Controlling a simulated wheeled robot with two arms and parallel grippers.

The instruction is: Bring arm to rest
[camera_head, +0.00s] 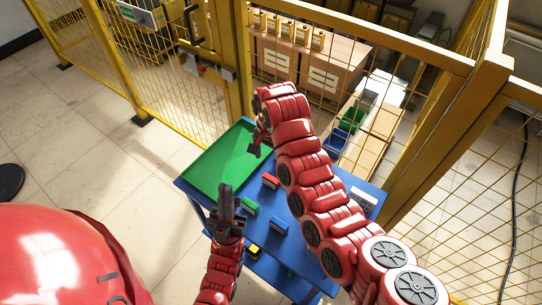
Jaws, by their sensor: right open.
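My right arm reaches up over the table, and its gripper (258,141) is open above the right part of the green tray (212,166), with nothing seen between its fingers. My left arm comes up from the bottom, and its dark gripper (227,208) points away over the front of the blue table, left of a green block (250,206). Whether its fingers are open or shut is unclear from this angle.
A red block (270,181), a blue block (279,225) and a yellow-black block (253,250) sit on the blue table (262,268). A yellow mesh fence (160,75) stands behind and to the right. Cabinets with yellow bottles (287,30) stand beyond it.

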